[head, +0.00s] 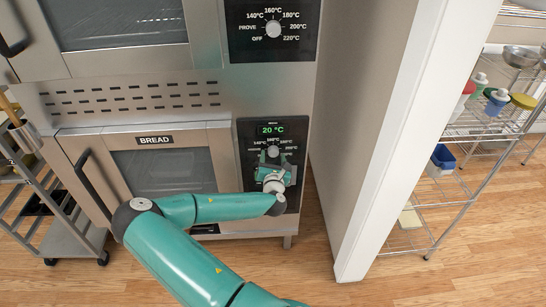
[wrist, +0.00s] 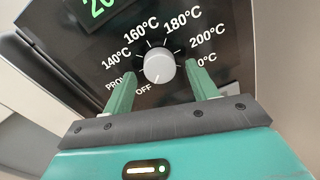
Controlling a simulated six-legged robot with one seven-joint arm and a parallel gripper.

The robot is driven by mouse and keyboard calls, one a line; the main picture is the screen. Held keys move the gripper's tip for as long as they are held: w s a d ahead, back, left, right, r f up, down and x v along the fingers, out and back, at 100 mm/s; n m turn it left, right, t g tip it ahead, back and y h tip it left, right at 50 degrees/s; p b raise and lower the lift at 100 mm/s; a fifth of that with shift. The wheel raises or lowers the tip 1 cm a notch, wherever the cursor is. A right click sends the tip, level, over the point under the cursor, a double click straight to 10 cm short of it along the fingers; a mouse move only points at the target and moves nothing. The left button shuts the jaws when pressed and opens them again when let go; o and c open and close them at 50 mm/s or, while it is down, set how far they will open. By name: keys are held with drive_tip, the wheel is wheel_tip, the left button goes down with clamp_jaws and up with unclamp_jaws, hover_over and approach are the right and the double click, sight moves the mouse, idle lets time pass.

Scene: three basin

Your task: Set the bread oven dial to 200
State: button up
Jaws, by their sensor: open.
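The bread oven, labelled BREAD (head: 155,140), has a black control panel at its right with a green display (head: 271,129) reading 20 °C. Its dial (wrist: 159,67) is a round, light grey knob, ringed by OFF, PROVE and temperature marks; 200°C is at its upper right in the wrist view. The knob's pointer seems to face OFF, but it is hard to make out. My gripper (wrist: 160,74) is open, with one green finger on each side of the knob in the picture. I see no clear contact. In the head view my gripper (head: 273,168) covers the panel's lower part.
An upper oven has a similar dial (head: 273,29) above. A black door handle (head: 92,184) is left of the bread oven's window. A white wall edge (head: 375,150) stands to the right, with a wire rack (head: 470,160) beyond. A trolley (head: 70,235) is at left.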

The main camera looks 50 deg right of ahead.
drive_tip(key=shift+w+d, duration=0.35)
drive_tip(key=shift+d, duration=0.15)
drive_tip(key=shift+c, duration=0.2)
drive_tip(key=c, duration=0.9)
drive_tip(key=shift+c, duration=0.2)
